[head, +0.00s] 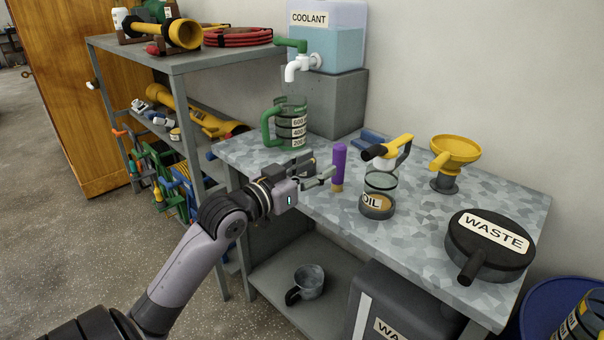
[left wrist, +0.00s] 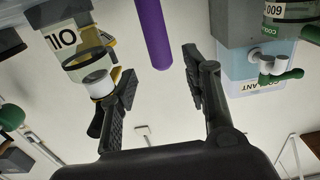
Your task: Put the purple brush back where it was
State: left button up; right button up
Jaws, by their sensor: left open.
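The purple brush (head: 339,164) is upright at the workbench, with its tan end down, left of the oil jar (head: 377,195). I cannot tell whether its lower end touches the bench top. My left gripper (head: 325,172) is just left of the brush, its fingers pointing at it. In the left wrist view the purple handle (left wrist: 153,32) shows between the two open fingers (left wrist: 158,75), near their tips, and neither finger visibly presses on it. My right gripper is in neither view.
The grey workbench (head: 410,240) also holds a green-handled measuring jug (head: 288,125), a yellow funnel (head: 455,152) and a black waste pan (head: 488,246). A coolant tank (head: 335,40) stands behind. A grey shelf (head: 190,62) is at the left. A mug (head: 308,281) is on the lower shelf.

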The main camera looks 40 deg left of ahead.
pick_arm(q)
jog(key=s, duration=0.4)
jog(key=shift+a, duration=0.1)
dwell(0.5)
